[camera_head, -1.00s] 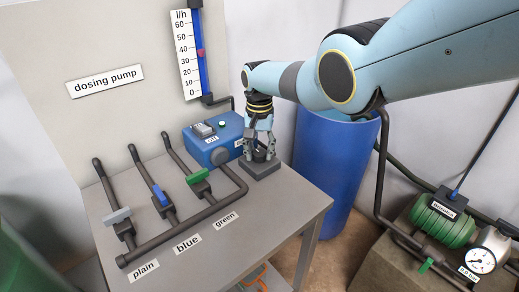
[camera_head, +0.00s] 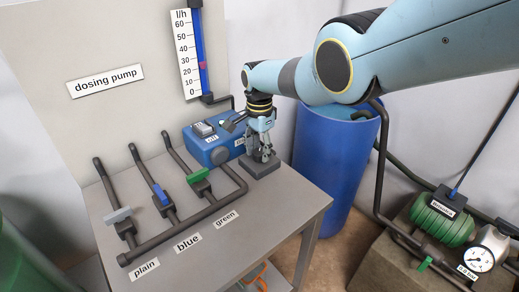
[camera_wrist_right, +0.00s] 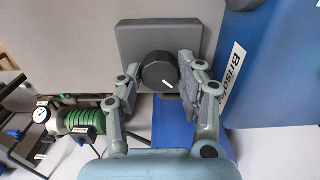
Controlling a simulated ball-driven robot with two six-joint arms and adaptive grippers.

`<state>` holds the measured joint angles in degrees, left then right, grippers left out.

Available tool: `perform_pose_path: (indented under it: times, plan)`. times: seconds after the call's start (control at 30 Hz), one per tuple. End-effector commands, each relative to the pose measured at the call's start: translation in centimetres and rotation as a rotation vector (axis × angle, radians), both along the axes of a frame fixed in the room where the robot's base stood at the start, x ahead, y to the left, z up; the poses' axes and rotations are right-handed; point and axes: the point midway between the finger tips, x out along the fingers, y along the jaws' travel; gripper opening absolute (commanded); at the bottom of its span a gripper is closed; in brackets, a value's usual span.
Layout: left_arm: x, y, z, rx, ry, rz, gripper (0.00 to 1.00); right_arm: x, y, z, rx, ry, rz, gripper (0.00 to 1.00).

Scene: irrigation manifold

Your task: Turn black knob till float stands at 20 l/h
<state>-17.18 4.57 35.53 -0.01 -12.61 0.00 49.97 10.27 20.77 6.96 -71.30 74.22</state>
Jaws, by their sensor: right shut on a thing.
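My right gripper (camera_head: 264,153) reaches down from above onto the black knob, which its fingers mostly hide in the head view. In the right wrist view the fingers (camera_wrist_right: 160,80) are on both sides of the faceted black knob (camera_wrist_right: 158,70), shut on it. A small pale mark shows on the knob. The knob sits on a square grey base (camera_head: 262,168). The flow scale (camera_head: 187,60) stands on the panel, marked in l/h. My left gripper is not in view.
A blue dosing pump (camera_head: 210,150) stands left of the knob. Pipes with plain, blue and green valves (camera_head: 198,175) cover the table (camera_head: 270,210). A blue barrel (camera_head: 335,165) stands right of it. A green motor (camera_head: 440,222) and gauge (camera_head: 481,259) are at far right.

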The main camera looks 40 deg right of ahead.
Motion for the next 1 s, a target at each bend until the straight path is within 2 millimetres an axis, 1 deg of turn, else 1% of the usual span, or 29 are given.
perform_pose_path:
  times: [0.47, 0.5, 0.67, 1.0]
  plan:
    - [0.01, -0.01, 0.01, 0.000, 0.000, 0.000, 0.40, 0.11, 0.01, 0.09, 0.000, -0.003, -0.014, 0.05]
    - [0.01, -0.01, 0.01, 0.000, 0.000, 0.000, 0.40, 0.11, 0.01, 0.09, 0.000, -0.003, -0.014, 0.40]
    - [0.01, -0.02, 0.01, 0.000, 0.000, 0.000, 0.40, 0.08, 0.01, 0.07, 0.000, -0.002, -0.014, 0.61]
    - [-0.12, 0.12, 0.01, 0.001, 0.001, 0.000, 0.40, 0.06, -0.02, 0.17, 0.000, -0.001, -0.014, 0.61]
